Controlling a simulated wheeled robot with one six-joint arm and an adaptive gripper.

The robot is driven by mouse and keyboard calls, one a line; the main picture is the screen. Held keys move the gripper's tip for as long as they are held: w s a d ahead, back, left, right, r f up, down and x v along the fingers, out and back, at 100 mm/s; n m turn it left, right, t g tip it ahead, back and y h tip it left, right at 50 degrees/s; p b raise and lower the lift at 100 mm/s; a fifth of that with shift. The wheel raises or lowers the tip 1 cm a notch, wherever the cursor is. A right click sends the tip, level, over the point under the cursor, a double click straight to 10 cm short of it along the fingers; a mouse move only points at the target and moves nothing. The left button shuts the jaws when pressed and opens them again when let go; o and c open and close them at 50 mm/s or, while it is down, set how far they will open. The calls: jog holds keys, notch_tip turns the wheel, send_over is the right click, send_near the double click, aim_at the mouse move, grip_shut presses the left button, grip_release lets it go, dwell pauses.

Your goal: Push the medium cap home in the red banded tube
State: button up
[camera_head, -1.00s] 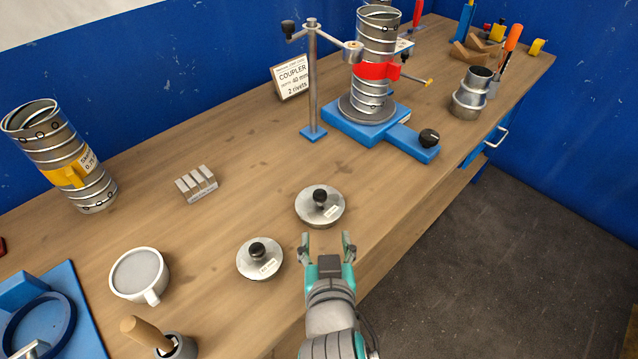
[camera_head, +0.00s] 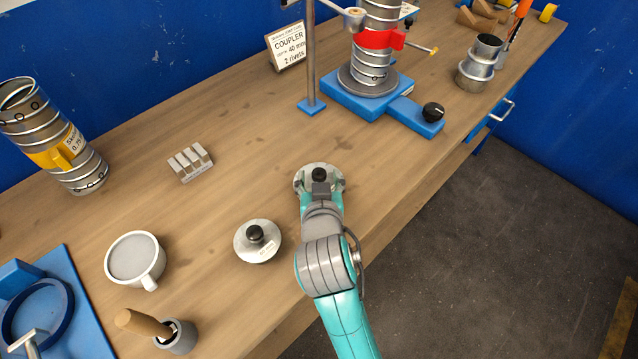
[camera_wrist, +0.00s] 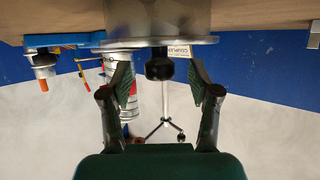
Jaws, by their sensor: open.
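The red banded tube (camera_head: 375,45), a ribbed metal duct, stands upright in a blue fixture (camera_head: 355,98); its top is cut off by the picture edge. Two metal caps with black knobs lie on the bench. The farther cap (camera_head: 304,176) is partly hidden by my gripper (camera_head: 320,190). The nearer cap (camera_head: 257,251) lies apart at left. I cannot tell from their labels which is the medium one. In the wrist view my gripper (camera_wrist: 162,82) is open, with the farther cap's knob (camera_wrist: 159,64) between its fingertips and a gap on each side.
A yellow banded tube (camera_head: 52,135), grey blocks (camera_head: 190,162), a white cup (camera_head: 135,258) and a wooden-handled tool in a pot (camera_head: 174,336) stand at left. A thin post (camera_head: 311,60) rises beside the fixture. The bench between the farther cap and fixture is clear.

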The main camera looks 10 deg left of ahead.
jog(key=shift+x, duration=1.05)
jog(key=c, duration=1.1)
grip_shut()
jog(key=shift+r, duration=0.15)
